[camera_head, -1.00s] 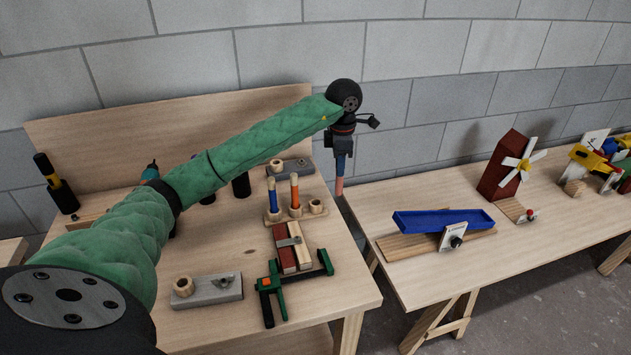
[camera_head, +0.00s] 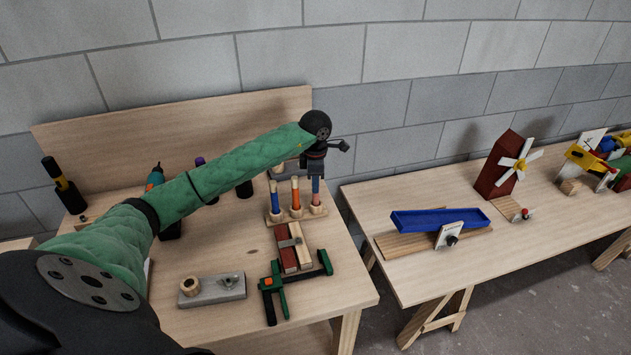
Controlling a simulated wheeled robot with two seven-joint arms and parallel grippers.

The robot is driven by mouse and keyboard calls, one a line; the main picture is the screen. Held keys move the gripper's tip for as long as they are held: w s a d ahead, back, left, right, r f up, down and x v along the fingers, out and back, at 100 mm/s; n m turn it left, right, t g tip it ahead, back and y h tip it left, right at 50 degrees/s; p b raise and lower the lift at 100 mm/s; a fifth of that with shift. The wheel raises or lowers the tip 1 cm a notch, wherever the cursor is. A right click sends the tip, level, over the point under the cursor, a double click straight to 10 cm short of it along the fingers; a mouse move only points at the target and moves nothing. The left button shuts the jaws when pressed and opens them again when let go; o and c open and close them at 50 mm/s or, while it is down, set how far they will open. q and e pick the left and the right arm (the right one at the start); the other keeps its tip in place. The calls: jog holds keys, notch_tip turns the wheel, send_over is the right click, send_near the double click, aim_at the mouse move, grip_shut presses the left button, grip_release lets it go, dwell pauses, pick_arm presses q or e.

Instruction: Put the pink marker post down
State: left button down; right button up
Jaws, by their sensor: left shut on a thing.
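The pink marker post (camera_head: 316,196) hangs upright from my left gripper (camera_head: 316,174), which is shut on its upper part. The post's lower end is at the right-hand ring of a small wooden stand (camera_head: 300,215). I cannot tell whether the tip is inside the ring or just above it. A blue post (camera_head: 274,202) and an orange post (camera_head: 295,197) stand upright in the stand's other two places, left of the pink one. My right gripper is out of view.
A clamped red and cream batten pair (camera_head: 292,250), a green clamp (camera_head: 278,285) and a grey block with a wooden ring (camera_head: 212,290) lie in front of the stand. A second table (camera_head: 370,205) with a blue tray (camera_head: 440,218) stands right, across a gap.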

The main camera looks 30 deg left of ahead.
pick_arm(q)
jog(key=shift+f, duration=0.5)
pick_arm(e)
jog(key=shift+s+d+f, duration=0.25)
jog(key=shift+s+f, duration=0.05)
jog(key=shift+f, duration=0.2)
pick_arm(q)
jog(key=shift+f, duration=0.1)
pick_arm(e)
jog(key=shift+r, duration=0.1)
pick_arm(q)
jog(key=c, duration=1.3)
grip_release()
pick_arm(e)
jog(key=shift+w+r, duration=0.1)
